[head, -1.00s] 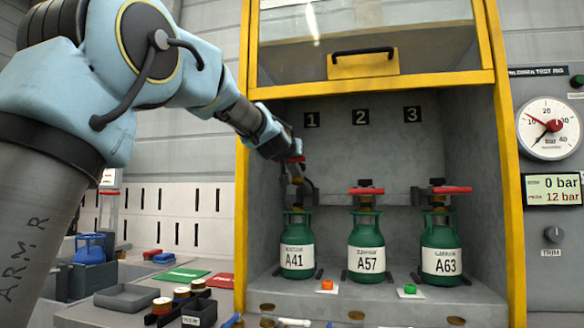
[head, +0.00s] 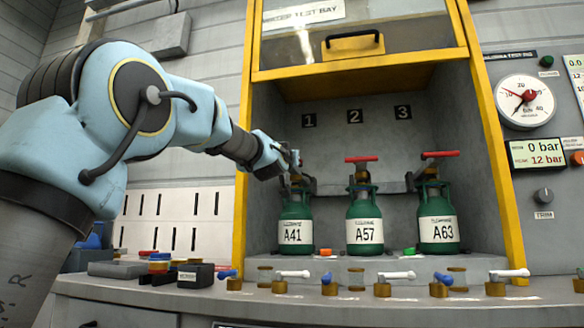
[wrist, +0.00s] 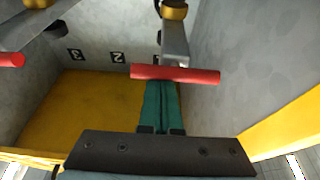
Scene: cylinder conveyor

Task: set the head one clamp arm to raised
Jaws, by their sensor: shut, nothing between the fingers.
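The head one clamp arm shows in the wrist view as a red bar (wrist: 175,74) on a grey link, below a gold fitting. My gripper (wrist: 161,86) is shut and empty. Its teal fingers lie together, with their tips right at the red bar; I cannot tell whether they touch it. In the head view my gripper (head: 293,160) is above green cylinder A41 (head: 295,232) under number 1, and it mostly hides that head. Whether the arm is raised or lowered is unclear.
Cylinders A57 (head: 364,231) and A63 (head: 437,231) stand to the right, under red bars (head: 361,159) and (head: 440,154). The yellow-framed bay has a side post (head: 247,150) left of my gripper. Small levers (head: 397,276) line the front ledge.

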